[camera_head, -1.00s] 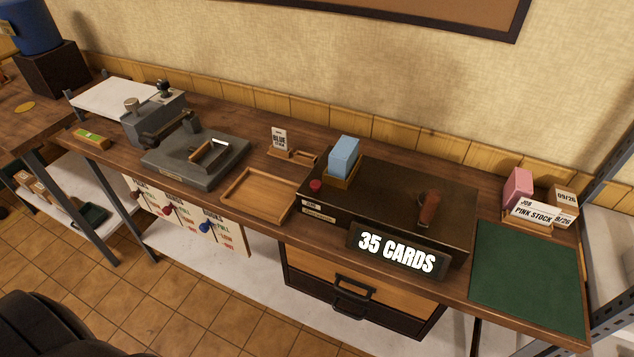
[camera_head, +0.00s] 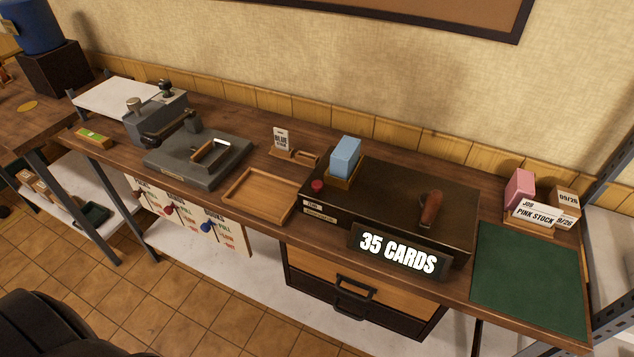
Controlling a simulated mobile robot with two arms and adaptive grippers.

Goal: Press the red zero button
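The red button (camera_head: 317,186) is a small round knob on the left front part of the top of a dark box-shaped machine (camera_head: 391,209) on the bench. Two small labels sit on the machine's front below it. A sign reading "35 CARDS" (camera_head: 399,254) stands at the machine's front. A blue block of cards (camera_head: 345,157) sits in a holder behind the button. A reddish-brown handle (camera_head: 431,208) stands on the machine's right part. Neither of my grippers is in view. Nothing touches the button.
A wooden tray (camera_head: 260,195) lies left of the machine, with a grey press (camera_head: 197,159) beyond it. A green mat (camera_head: 529,279) and pink stock (camera_head: 519,188) are at right. A drawer unit (camera_head: 362,296) is below. The space above the button is clear.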

